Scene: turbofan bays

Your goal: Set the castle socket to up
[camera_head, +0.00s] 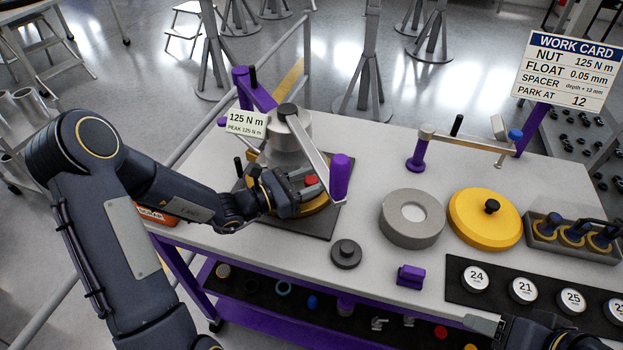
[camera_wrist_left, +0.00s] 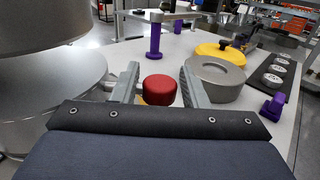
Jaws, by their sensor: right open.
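A torque wrench with a purple grip (camera_head: 341,176) reaches from a grey hub (camera_head: 290,135) on a dark base plate. A castle socket under the wrench head cannot be made out. A red cap (camera_head: 311,181) sits beside the hub. My left gripper (camera_head: 297,190) is at the cap; in the left wrist view its two fingers (camera_wrist_left: 160,84) stand apart on either side of the red cap (camera_wrist_left: 160,92), with narrow gaps showing. My right gripper (camera_head: 487,326) is only partly in view at the lower right edge, open, above the dark mat's near side.
A grey ring (camera_head: 412,218), a yellow disc (camera_head: 484,218), a dark knobbed piece (camera_head: 346,253) and a purple block (camera_head: 410,275) lie on the bench (camera_head: 365,150). Numbered discs lie on a dark mat (camera_head: 456,290). A readout (camera_head: 246,124) shows 125 N m. A work card (camera_head: 565,70) stands behind.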

